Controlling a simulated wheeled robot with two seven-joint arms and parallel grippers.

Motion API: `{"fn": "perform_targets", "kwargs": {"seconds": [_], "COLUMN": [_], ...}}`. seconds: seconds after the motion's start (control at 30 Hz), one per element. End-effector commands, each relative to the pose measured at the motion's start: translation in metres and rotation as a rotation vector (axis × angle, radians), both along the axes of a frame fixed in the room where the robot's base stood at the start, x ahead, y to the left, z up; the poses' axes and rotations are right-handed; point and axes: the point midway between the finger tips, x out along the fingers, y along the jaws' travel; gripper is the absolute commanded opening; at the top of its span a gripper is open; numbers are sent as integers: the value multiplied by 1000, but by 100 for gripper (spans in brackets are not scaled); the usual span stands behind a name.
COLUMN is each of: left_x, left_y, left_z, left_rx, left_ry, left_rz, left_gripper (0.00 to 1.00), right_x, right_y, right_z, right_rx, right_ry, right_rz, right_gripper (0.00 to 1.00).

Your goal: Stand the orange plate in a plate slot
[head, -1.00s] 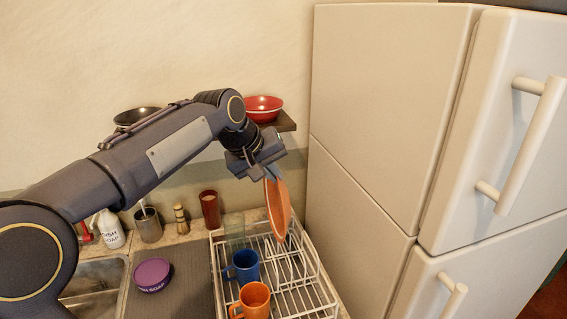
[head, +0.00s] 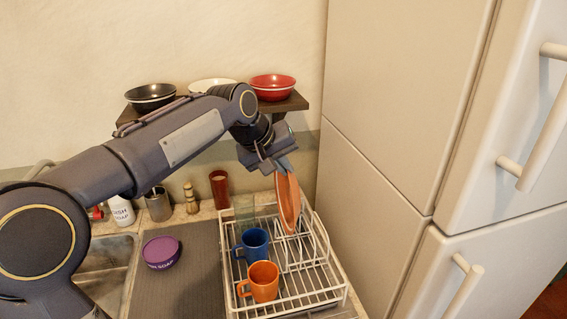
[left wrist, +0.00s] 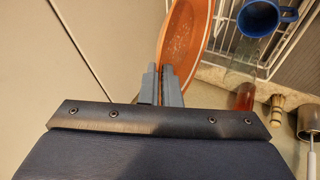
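The orange plate (head: 288,203) hangs upright, edge-on, from my left gripper (head: 284,168) in the head view. In the left wrist view my left gripper (left wrist: 160,80) is shut on the rim of the orange plate (left wrist: 186,38). The plate is over the back right of the white wire dish rack (head: 288,296), by its wire plate slots (head: 318,240). Its lower edge is close to the wires; I cannot tell whether it touches them. My right gripper is not in view.
A blue mug (head: 255,243), an orange mug (head: 264,281) and a clear glass (head: 244,209) stand in the rack. The fridge (head: 385,130) is close on the right. A wall shelf (head: 291,104) with bowls is behind. A purple soap bowl (head: 161,252) sits left.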

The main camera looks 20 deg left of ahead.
Motion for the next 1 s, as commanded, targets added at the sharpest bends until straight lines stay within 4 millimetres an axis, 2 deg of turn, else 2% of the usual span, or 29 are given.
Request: {"fn": "perform_targets", "kwargs": {"seconds": [0.03,1.0], "left_x": [0,0], "left_y": [0,0], "left_z": [-6,-83], "left_rx": [-1,-1], "left_ry": [-3,-2], "left_rz": [0,1], "left_gripper": [0,0], "right_x": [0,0], "right_y": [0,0], "right_z": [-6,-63], "right_rx": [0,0], "right_ry": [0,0], "right_rz": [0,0], "right_gripper": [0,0]}}
